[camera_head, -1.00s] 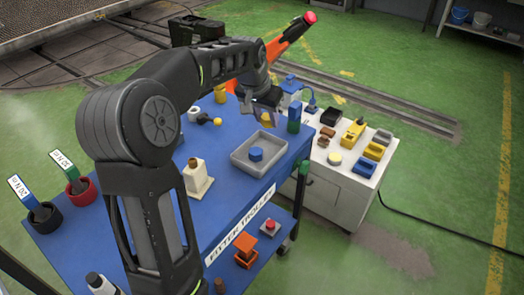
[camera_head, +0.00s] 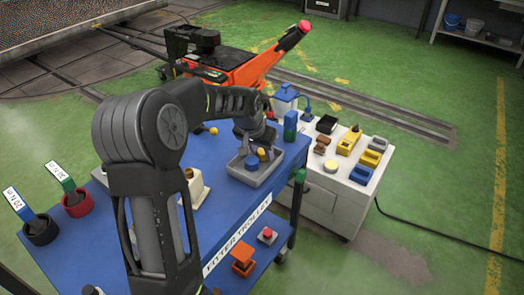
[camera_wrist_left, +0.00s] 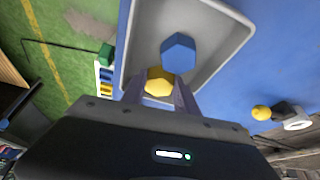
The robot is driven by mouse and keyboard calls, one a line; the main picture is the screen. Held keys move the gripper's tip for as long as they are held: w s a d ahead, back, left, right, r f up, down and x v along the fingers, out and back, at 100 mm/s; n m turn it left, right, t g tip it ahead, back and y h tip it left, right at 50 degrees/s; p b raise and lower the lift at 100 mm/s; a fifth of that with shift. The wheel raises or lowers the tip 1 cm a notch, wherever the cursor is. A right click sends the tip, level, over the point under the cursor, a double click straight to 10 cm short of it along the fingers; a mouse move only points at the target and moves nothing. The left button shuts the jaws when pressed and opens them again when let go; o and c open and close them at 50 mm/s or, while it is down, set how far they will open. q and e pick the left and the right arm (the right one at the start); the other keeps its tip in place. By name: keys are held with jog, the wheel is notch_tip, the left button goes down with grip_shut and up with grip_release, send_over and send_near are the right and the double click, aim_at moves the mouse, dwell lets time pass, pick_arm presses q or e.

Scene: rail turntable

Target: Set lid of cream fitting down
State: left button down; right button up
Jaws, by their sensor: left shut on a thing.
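The cream fitting (camera_head: 197,191) stands on the blue trolley top, partly behind my left arm, with a brown stub showing at its top. My left gripper (camera_head: 257,148) is over the grey tray (camera_head: 268,178). It is shut on a yellow hexagonal lid (camera_head: 261,154), which shows between the fingertips in the left wrist view (camera_wrist_left: 159,82). A blue hexagonal lid (camera_head: 252,162) lies in the tray, close beside the yellow one; it also shows in the wrist view (camera_wrist_left: 178,53). I cannot tell whether the yellow lid touches the tray floor. My right gripper is not in view.
A white cabinet (camera_head: 335,205) with several small parts is to the right. The tray's near right area is clear.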

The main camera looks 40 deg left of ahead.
pick_arm(q)
jog(key=shift+f, duration=0.2)
jog(key=c, duration=0.9)
grip_release()
jog(key=shift+r, duration=0.1)
jog(key=shift+r, duration=0.25)
jog(key=v, duration=1.1)
jog(key=shift+s+d+r, duration=0.1)
jog(key=shift+s+r, duration=0.1)
jog(key=shift+r, duration=0.1)
